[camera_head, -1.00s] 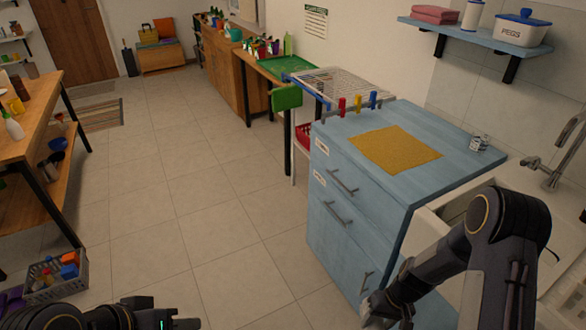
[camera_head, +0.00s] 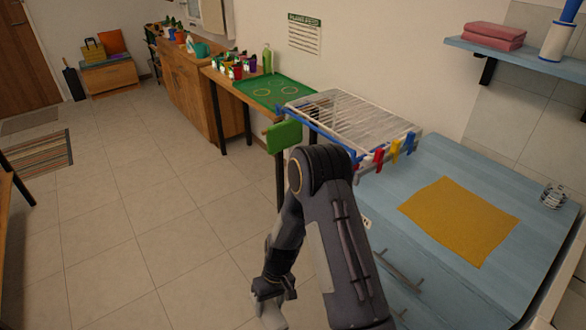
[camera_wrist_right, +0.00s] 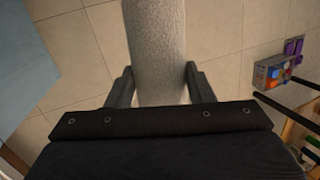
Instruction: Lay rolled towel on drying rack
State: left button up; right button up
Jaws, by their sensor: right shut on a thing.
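The drying rack (camera_head: 350,118) is a white wire rack with blue ends, beside the blue cabinet in the head view. A rolled towel (camera_wrist_right: 155,45), pale grey and textured, sits between the two fingers of my right gripper (camera_wrist_right: 160,80) in the right wrist view. My right gripper is shut on it, and its far end runs out of the top of that view. In the head view my right gripper (camera_head: 266,291) hangs low over the floor, left of and below the rack. A pale bit of the towel (camera_head: 272,315) shows under it. My left gripper is out of view.
Red, yellow and blue clothespins (camera_head: 395,151) sit at the rack's near edge. A yellow cloth (camera_head: 460,220) and a small jar (camera_head: 553,196) are on the blue cabinet (camera_head: 385,195).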

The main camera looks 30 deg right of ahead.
aim_at(364, 131)
jog(key=i+j+z, duration=0.1)
jog(key=i+z, duration=0.3)
jog(key=i+j+z, duration=0.7)
jog(key=i+z, duration=0.15)
jog(key=i+j+z, duration=0.4)
jog(key=j, duration=0.15)
